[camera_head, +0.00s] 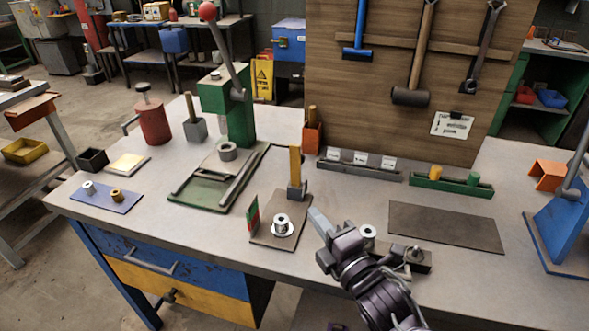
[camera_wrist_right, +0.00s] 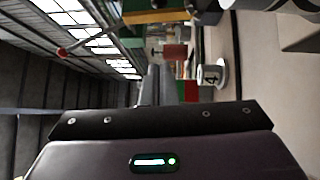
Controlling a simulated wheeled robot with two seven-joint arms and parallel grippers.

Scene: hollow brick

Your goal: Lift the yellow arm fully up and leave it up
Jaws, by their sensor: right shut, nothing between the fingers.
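The yellow arm (camera_head: 295,163) stands upright in the head view, rising from a grey hinge block (camera_head: 297,190) at the back of a brown base plate (camera_head: 265,232). A silver cylinder (camera_head: 282,224) sits on the plate in front of it, and also shows in the right wrist view (camera_wrist_right: 212,75). A small red and green panel (camera_head: 252,218) stands at the plate's left edge. My right gripper (camera_head: 316,216) is shut and empty, just right of the plate and apart from the yellow arm. My left gripper is not in view.
A green press (camera_head: 240,115) with a red-knobbed lever stands behind to the left. A grey tray (camera_head: 360,168) and a green tray (camera_head: 450,187) lie behind to the right. A dark mat (camera_head: 445,227) lies bare at the right. A tool board (camera_head: 400,70) closes the back.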

